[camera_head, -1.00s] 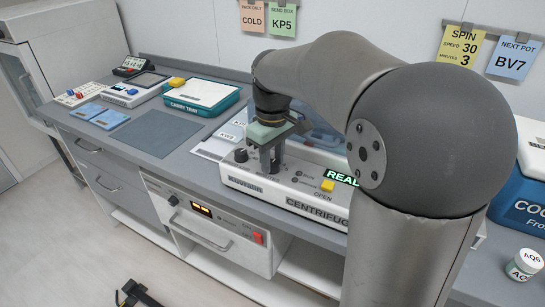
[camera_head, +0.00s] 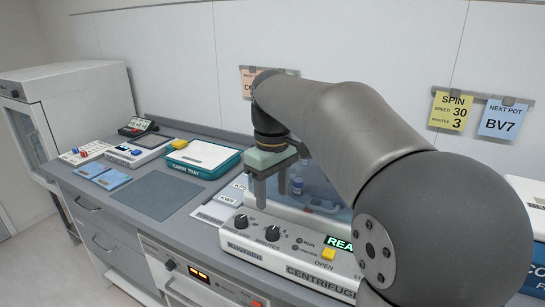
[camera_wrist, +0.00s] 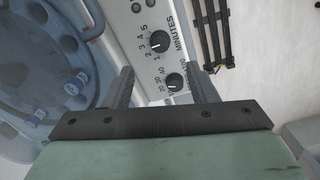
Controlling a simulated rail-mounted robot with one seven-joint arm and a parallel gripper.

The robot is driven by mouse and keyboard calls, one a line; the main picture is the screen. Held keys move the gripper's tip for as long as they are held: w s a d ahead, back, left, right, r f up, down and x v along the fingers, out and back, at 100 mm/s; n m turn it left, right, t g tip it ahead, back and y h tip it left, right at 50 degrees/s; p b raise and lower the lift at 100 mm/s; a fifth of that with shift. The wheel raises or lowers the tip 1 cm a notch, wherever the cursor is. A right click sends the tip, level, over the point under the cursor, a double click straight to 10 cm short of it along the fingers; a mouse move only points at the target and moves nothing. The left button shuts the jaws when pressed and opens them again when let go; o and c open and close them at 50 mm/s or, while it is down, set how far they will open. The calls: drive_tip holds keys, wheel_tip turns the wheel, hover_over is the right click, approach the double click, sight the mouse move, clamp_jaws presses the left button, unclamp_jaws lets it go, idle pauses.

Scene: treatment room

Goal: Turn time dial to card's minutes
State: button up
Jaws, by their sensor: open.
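The spin card (camera_head: 453,111) on the wall reads speed 30, minutes 3. The centrifuge (camera_head: 290,262) stands on the counter with a minutes dial (camera_head: 272,234) and, to its left, a speed dial (camera_head: 241,221). My gripper (camera_head: 270,192) is open and empty, above the panel and apart from both dials. In the wrist view the minutes dial (camera_wrist: 159,42) lies beyond the fingertips (camera_wrist: 160,80), with its numbers on its left side. The speed dial (camera_wrist: 174,82) shows between the fingers. I cannot tell surely which number either pointer meets.
The centrifuge's clear lid and rotor bowl (camera_wrist: 55,60) with blue-marked vials lie behind the panel. A yellow open button (camera_head: 328,253) sits right of the dials. A carry tray (camera_head: 203,158) and a bare grey mat (camera_head: 157,194) are to the left.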

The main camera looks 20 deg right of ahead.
wheel_tip(320, 180, up, 8)
drive_tip(key=shift+f+p, duration=0.15)
drive_tip(key=shift+p, duration=0.3)
drive_tip(key=s+a+f+m+p, duration=0.1)
drive_tip(key=s+f+m+p, duration=0.2)
drive_tip(key=s+f, duration=1.8)
drive_tip(key=m, duration=0.2)
drive_tip(key=shift+a+m+p, duration=0.3)
drive_tip(key=shift+m+p, duration=0.05)
drive_tip(key=shift+m, duration=0.05)
wheel_tip(320, 180, down, 14)
drive_tip(key=b, duration=1.3)
drive_tip(key=shift+d, duration=0.45)
